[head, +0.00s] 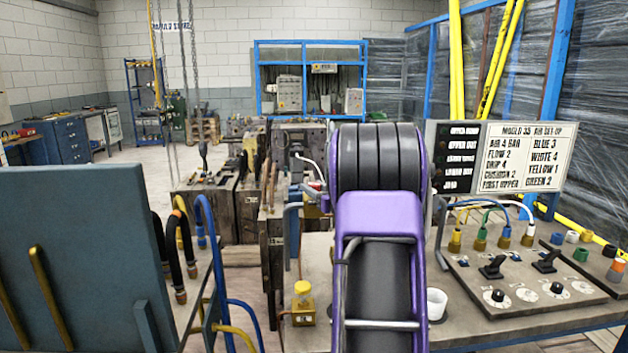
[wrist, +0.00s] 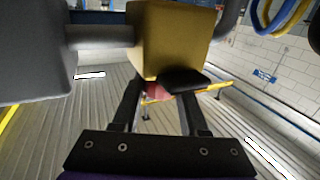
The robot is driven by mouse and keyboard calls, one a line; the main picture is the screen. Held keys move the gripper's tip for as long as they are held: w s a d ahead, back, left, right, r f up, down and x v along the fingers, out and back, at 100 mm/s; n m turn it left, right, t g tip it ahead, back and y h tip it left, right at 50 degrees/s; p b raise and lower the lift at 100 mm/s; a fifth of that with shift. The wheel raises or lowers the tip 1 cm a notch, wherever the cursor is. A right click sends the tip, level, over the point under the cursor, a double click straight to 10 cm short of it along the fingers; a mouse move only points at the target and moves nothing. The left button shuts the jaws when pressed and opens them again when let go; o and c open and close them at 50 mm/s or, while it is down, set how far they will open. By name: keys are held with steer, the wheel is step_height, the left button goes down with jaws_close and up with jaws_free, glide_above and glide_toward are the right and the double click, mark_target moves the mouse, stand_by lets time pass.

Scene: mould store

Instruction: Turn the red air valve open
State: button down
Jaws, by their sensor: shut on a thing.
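In the wrist view, my gripper (wrist: 158,95) reaches up toward a brass block (wrist: 172,38). Its two dark fingers stand on either side of a small red piece (wrist: 153,89), which looks like the red valve's handle, and are shut on it. A black part (wrist: 187,81) beside the right fingertip covers some of it. A grey rod joins the brass block to a large grey body (wrist: 35,50) at left. The handle's angle is hard to tell. In the head view, my purple and black arm hides my gripper and most of the valve area.
A workbench (head: 465,325) holds a control panel (head: 525,285) with hoses and switches, a white cup (head: 436,304) and a sign board (head: 525,155). A yellow-topped brass fitting (head: 303,305) stands left of my arm. A grey-blue panel (head: 80,260) and hoses fill the left foreground.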

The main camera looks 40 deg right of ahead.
steer(key=shift+r+n+y+p, duration=0.1)
steer(key=shift+n+y+p, duration=1.1)
steer(key=shift+y, duration=0.8)
steer(key=shift+c, duration=2.2)
jaws_free()
steer(key=s+d, duration=0.2)
steer(key=s, duration=1.5)
steer(key=shift+s, duration=0.1)
